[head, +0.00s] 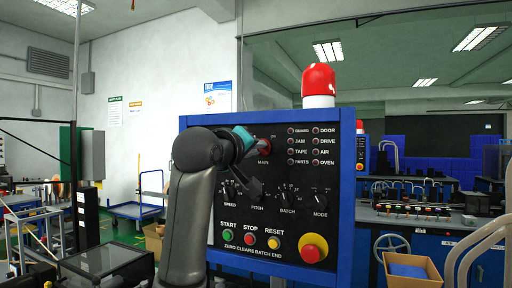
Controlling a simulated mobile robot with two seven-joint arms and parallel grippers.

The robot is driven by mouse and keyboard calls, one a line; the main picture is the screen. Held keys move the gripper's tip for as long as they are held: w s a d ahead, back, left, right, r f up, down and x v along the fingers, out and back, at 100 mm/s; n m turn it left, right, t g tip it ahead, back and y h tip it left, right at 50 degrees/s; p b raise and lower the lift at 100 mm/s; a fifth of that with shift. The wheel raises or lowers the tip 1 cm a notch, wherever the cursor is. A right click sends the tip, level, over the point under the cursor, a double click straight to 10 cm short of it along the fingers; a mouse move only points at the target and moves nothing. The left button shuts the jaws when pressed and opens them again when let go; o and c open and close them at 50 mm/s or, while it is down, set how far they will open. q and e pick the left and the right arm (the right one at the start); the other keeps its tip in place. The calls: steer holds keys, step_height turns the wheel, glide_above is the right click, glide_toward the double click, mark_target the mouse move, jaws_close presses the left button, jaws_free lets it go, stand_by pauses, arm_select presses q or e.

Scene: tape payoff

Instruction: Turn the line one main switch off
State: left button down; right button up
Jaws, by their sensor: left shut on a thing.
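The black control panel (335,212) in a blue frame stands upright in front of me. Its main switch (265,147), with a red part, sits at the upper left above the label MAIN. My left gripper (258,149) reaches it from the left and is shut on it. The gripper and its teal wrist ring cover part of the switch, so its exact setting is hard to tell. My right gripper is not in view.
Below are a mode knob (320,201), other knobs, a green start button (228,236), a red stop button (250,239), a yellow reset button (274,243) and a red emergency stop (312,250). A red beacon (318,80) tops the panel. A cardboard box (412,275) stands right.

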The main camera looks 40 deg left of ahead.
arm_select(q)
steer(key=shift+f, duration=0.1)
stand_by(0.3)
steer(key=c, duration=0.9)
jaws_free()
steer(key=shift+v, duration=7.6)
